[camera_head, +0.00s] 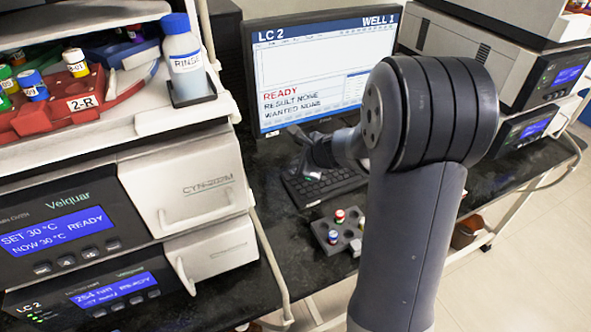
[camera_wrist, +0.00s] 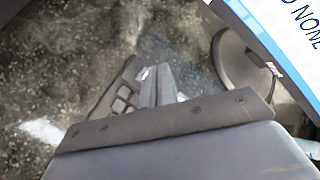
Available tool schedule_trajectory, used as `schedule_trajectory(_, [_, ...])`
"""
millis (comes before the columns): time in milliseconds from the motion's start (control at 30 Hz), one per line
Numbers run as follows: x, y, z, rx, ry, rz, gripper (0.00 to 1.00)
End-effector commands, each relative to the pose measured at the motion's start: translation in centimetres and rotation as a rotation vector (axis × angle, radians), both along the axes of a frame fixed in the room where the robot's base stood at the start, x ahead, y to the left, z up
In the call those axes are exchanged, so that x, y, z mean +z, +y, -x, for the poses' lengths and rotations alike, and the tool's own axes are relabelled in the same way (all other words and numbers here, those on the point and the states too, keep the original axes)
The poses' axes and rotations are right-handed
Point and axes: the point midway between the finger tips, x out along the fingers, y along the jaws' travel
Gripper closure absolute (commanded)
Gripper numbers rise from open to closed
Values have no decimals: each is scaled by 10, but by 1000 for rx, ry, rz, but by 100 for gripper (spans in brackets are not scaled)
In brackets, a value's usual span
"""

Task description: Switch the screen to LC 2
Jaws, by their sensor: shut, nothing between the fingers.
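The screen (camera_head: 310,75) stands on the dark bench and reads LC 2 at top left and WELL 1 at top right. Below, it shows READY in red, RESULT NONE and WANTED NONE. The keyboard (camera_head: 325,186) lies in front of the screen, partly hidden by my arm. My gripper (camera_head: 306,165) is shut and empty, over the keyboard's left part. In the wrist view my gripper (camera_wrist: 157,82) points down over a few grey keys (camera_wrist: 124,100). I cannot tell whether the fingertips touch a key. A corner of the screen (camera_wrist: 285,40) shows at top right.
A small dark rack (camera_head: 333,235) with several capped vials stands in front of the keyboard. At left is an instrument stack labelled LC 2 (camera_head: 75,225), with a RINSE bottle (camera_head: 184,60) and a red 2-R tray (camera_head: 50,115) above. Another stack (camera_head: 500,65) stands at right.

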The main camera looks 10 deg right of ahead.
Motion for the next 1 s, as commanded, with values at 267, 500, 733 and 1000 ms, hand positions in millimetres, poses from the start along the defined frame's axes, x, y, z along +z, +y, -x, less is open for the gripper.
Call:
schedule_trajectory(267, [31,0,0,1,-1,1,100])
schedule_trajectory(500, [49,0,0,0,0,0,100])
schedule_trajectory(733, [47,0,0,0,0,0,100])
schedule_trajectory(1000, [47,0,0,0,0,0,100])
